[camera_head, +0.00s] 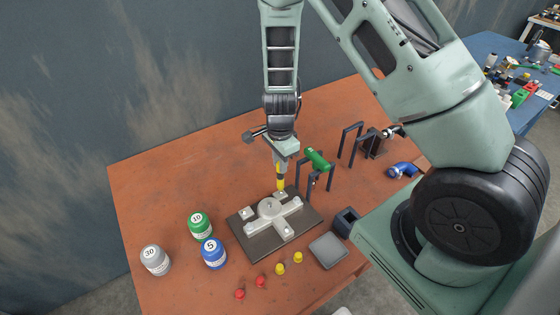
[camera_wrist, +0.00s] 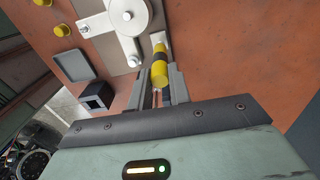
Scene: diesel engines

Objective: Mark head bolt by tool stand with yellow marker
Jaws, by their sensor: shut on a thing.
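My gripper (camera_head: 280,163) is shut on the yellow marker (camera_head: 281,183), which has a dark band and points down. In the wrist view the marker (camera_wrist: 160,72) sits between the two fingers. Its tip is at the far arm end of a pale grey cross-shaped part (camera_head: 270,208), over the head bolt spot beside the tool stand. I cannot tell whether the tip touches; the bolt is mostly hidden by the marker. The part lies on a dark plate (camera_head: 247,243). The tool stand (camera_head: 331,178) of dark frames holds a green-handled tool (camera_head: 317,159) just right of my gripper.
Left stand jars numbered 30 (camera_head: 155,261), 10 (camera_head: 199,226) and 5 (camera_head: 213,254). In front are red pegs (camera_head: 240,294), yellow pegs (camera_head: 280,269), a grey tray (camera_head: 328,251) and a dark open box (camera_head: 345,221). A blue-handled tool (camera_head: 404,170) lies right. The table's far left is clear.

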